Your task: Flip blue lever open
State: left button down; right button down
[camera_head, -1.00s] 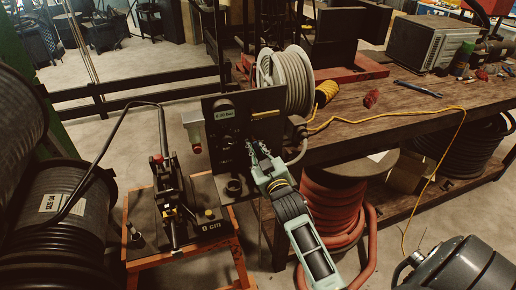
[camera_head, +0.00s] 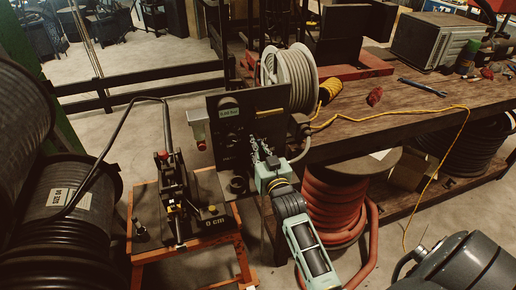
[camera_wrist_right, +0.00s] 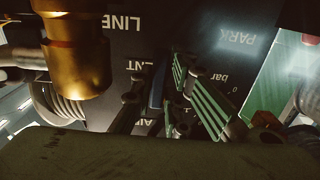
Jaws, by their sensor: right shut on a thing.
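The black upright panel (camera_head: 222,145) stands at the table's left end. My right gripper (camera_head: 262,150) reaches its front from below, in the middle of the head view. In the right wrist view, the gripper's green-padded fingers (camera_wrist_right: 186,92) are close to the panel, near upside-down lettering. A narrow dark-blue piece (camera_wrist_right: 157,90), likely the blue lever, shows beside and partly behind the fingers. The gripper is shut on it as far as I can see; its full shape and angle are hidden. My left gripper is out of view.
A brass fitting (camera_wrist_right: 76,55) sticks out close to the gripper. A hose reel (camera_head: 288,80) stands behind the panel on the wooden table (camera_head: 365,130). An orange stand (camera_head: 170,252) with a black press (camera_head: 175,195) is left of my arm; a red hose coil (camera_head: 335,205) is right.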

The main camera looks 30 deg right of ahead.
jog(key=shift+d+r, duration=0.1)
jog(key=c, duration=1.8)
grip_release()
jog(key=shift+d, duration=0.1)
jog(key=shift+o, duration=0.2)
jog(key=shift+s, duration=0.1)
jog(key=shift+s+a, duration=0.25)
jog(key=shift+s, duration=0.15)
jog(key=v, duration=1.1)
jog(key=shift+d, duration=0.15)
